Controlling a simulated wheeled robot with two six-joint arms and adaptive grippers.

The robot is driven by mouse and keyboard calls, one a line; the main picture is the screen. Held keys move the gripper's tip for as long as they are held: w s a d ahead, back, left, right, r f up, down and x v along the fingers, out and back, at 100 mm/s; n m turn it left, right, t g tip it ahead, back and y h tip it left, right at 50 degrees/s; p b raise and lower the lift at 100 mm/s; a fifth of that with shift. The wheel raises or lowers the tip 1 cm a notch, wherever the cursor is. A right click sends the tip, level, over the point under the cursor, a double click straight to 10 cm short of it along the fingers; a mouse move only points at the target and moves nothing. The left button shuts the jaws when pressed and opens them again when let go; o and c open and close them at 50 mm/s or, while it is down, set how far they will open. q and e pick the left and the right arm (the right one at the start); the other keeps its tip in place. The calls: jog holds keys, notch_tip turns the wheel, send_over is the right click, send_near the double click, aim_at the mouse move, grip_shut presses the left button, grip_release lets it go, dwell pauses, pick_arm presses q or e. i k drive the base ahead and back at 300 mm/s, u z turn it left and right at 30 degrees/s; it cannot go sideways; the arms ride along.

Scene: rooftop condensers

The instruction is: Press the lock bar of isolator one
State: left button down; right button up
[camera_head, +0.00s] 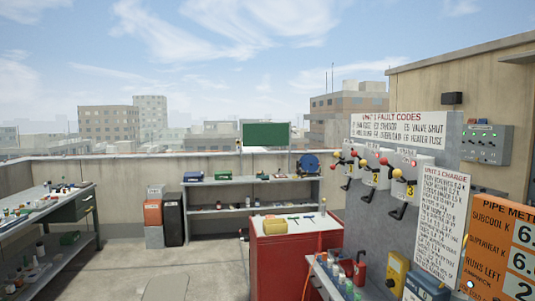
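Three isolator boxes hang in a row on a grey panel (366,222) at the right. The nearest isolator (405,170) bears a yellow label with a 3. The middle isolator (374,166) and the farthest, leftmost isolator (352,160) stand beyond it. The leftmost is probably isolator one, but its number is too small to read. I cannot clearly pick out the lock bars. Neither of my grippers is in view.
A red cabinet (285,270) stands in front of the panel's left side. A shelf with bottles (345,280) and a yellow meter (396,273) sit below the panel. Workbenches stand at the left (62,215) and back (255,182). The floor (205,262) left of the cabinet is mostly clear.

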aim_at(336, 155)
jog(key=u, duration=0.55)
jog(key=i, duration=2.3)
jog(key=z, duration=0.9)
jog(key=i, duration=0.75)
jog(key=z, duration=1.15)
jog(key=i, duration=0.4)
jog(key=z, duration=0.4)
